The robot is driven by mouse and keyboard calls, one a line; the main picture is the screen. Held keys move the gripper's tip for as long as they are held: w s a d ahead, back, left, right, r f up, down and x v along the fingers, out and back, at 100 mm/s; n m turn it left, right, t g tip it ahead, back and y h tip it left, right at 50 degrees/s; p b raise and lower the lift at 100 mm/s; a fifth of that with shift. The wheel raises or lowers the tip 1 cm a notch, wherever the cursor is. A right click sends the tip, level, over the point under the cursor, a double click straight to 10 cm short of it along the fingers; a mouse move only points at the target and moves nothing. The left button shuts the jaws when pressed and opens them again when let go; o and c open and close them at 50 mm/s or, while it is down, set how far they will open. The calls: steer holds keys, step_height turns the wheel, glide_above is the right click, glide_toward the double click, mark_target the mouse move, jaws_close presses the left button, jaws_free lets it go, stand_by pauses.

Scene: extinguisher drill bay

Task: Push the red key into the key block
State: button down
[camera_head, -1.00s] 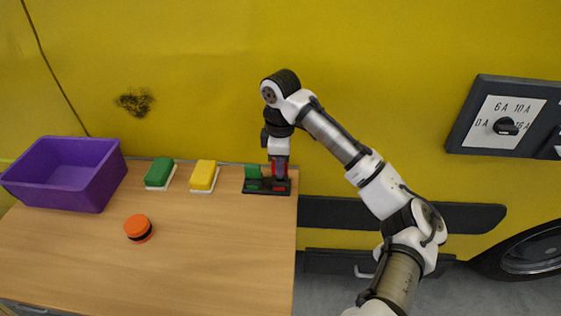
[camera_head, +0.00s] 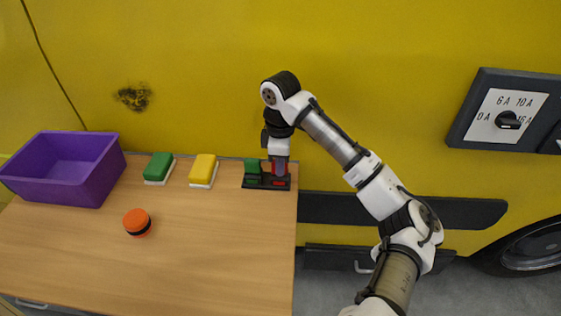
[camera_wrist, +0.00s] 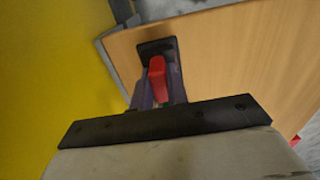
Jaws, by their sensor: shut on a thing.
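The key block (camera_head: 266,187) is a low black base at the back right corner of the table. A green block (camera_head: 252,171) stands on its left part. My gripper (camera_head: 279,173) points down over its right part, shut on the red key. A red patch (camera_head: 279,183) shows at the base below the fingers. In the wrist view the red key (camera_wrist: 157,78) stands between the fingers of my gripper (camera_wrist: 158,90), with the black block (camera_wrist: 156,46) behind it. How deep the key sits is hidden.
The wooden table (camera_head: 200,250) also holds a purple crate (camera_head: 95,180), a green sponge-like block (camera_head: 159,167), a yellow one (camera_head: 203,169) and an orange round object (camera_head: 137,222). A yellow wall rises close behind. The front middle of the table is clear.

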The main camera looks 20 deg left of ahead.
steer(key=c, duration=1.3)
jaws_free()
step_height(320, 180, up, 14)
steer(key=shift+s+f, duration=0.1)
